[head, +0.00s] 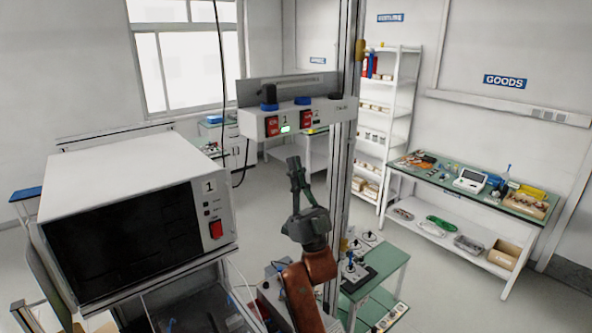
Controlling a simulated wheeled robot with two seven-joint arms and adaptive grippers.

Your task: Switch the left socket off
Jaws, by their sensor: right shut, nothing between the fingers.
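A white socket box (332,113) is fixed to the metal post in the middle. Its front carries a left red switch (271,127) and a right red switch (306,119). A small green lamp (285,128) glows just right of the left switch, under the number 1. A blue plug (268,107) sits on top at the left and another blue part (302,101) further right. My right gripper (294,160) points up, shut and empty, below the box and apart from the switches in the picture. My left gripper is not in view.
A large white oven-like unit (130,165) with a dark front and its own red switch (216,229) stands at the left. A metal post (345,160) rises right of my gripper. A green-topped stand (385,268) is lower right. A black cable hangs left of the box.

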